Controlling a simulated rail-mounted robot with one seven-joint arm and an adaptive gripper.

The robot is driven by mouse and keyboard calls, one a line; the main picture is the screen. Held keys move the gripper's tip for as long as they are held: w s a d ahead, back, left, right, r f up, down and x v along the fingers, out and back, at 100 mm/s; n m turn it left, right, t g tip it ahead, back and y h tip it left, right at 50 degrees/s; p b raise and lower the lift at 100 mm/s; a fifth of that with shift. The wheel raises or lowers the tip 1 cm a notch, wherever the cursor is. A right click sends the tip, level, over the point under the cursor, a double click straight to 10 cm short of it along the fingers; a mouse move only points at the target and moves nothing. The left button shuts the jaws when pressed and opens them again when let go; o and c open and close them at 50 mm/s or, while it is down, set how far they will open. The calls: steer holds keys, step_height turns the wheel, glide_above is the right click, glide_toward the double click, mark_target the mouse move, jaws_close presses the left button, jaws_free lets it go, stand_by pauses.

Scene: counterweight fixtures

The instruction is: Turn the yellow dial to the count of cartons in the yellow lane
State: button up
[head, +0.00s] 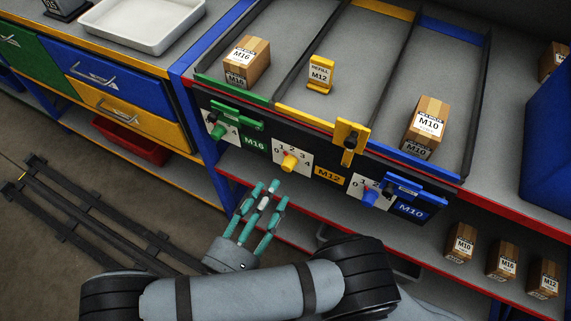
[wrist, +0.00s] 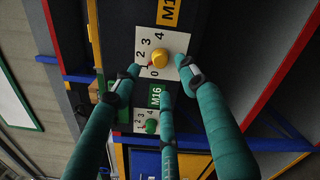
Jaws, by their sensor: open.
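The yellow lane (head: 352,62) is the middle one. It holds a yellow upright "REFILL M12" marker (head: 320,75); I see no brown carton in it. My gripper (head: 263,189) is open and empty, below and left of the dial in the head view. Its fingers (wrist: 162,76) spread around the dial's sides in the wrist view, apparently short of it.
The green dial (head: 218,131) and blue dial (head: 370,198) flank it. A yellow bracket (head: 351,140) hangs at the lane's front, right of the dial. An M16 carton (head: 246,62) and M10 carton (head: 427,127) stand in the outer lanes. Several cartons (head: 502,261) stand on the lower shelf.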

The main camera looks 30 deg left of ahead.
mark_target(286, 169)
steer(key=w, duration=0.7)
steer(key=shift+w+d+p, duration=0.1)
steer(key=shift+p, duration=0.3)
steer(key=shift+c, duration=1)
jaws_close()
